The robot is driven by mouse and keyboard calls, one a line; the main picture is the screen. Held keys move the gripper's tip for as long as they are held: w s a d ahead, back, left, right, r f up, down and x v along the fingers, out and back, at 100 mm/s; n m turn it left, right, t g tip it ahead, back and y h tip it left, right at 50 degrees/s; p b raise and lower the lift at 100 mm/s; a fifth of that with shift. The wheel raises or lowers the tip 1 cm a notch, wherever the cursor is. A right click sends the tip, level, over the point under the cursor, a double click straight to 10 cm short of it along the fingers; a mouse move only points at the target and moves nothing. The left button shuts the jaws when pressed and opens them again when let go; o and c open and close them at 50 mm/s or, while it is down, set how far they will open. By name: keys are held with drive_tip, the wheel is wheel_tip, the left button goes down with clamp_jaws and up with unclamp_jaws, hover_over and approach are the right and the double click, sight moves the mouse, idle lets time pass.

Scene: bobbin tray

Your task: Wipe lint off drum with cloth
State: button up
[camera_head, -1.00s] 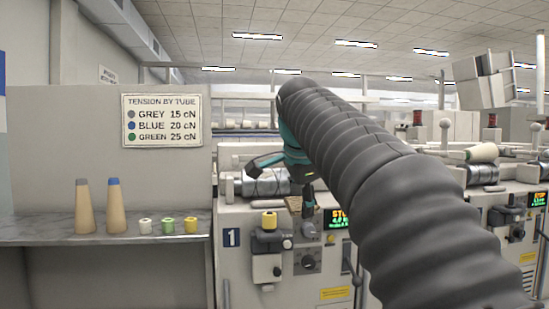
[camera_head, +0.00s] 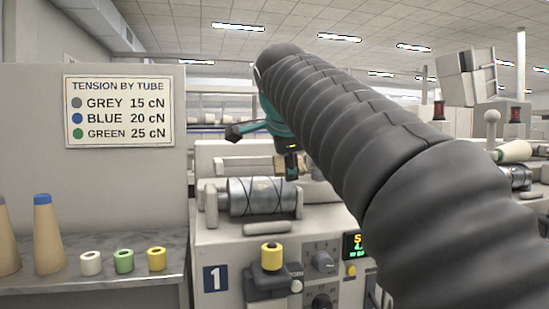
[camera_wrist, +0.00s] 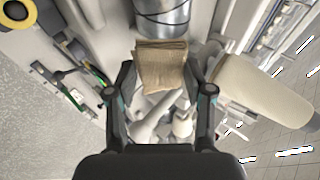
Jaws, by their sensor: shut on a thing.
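The drum (camera_head: 262,195) is a shiny grey metal cylinder with dark curved lines, lying across the top of machine 1. It also shows at the top of the wrist view (camera_wrist: 162,18). A tan folded cloth (camera_wrist: 162,66) sits between the two fingers of my gripper (camera_wrist: 160,76), which is shut on it. The cloth's far edge appears close to the drum; I cannot tell whether they touch. In the head view my gripper (camera_head: 291,165) is above and behind the drum's right end, partly hidden by my arm. I cannot make out lint.
The bench (camera_head: 130,277) at left holds cones and white, green and yellow spools. A tension sign (camera_head: 118,111) hangs above. A cream cone (camera_wrist: 265,92) is right of my gripper.

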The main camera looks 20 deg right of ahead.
sight(272, 186)
drive_tip(key=shift+w, duration=0.45)
drive_tip(key=shift+w+a+f+b, duration=0.1)
drive_tip(key=shift+w+f+b, duration=0.3)
drive_tip(key=shift+w+f, duration=0.45)
drive_tip(key=shift+w+f+b, duration=0.45)
drive_tip(key=shift+w+f, duration=0.9)
drive_tip(key=shift+w, duration=0.3)
drive_tip(key=shift+w+f, duration=0.35)
drive_tip(key=shift+w, duration=0.05)
drive_tip(key=shift+a, duration=0.1)
drive_tip(key=shift+a, duration=0.8)
drive_tip(key=shift+a, duration=0.1)
drive_tip(key=shift+a, duration=2.55)
drive_tip(key=shift+d+b, duration=0.3)
drive_tip(key=shift+d, duration=2.45)
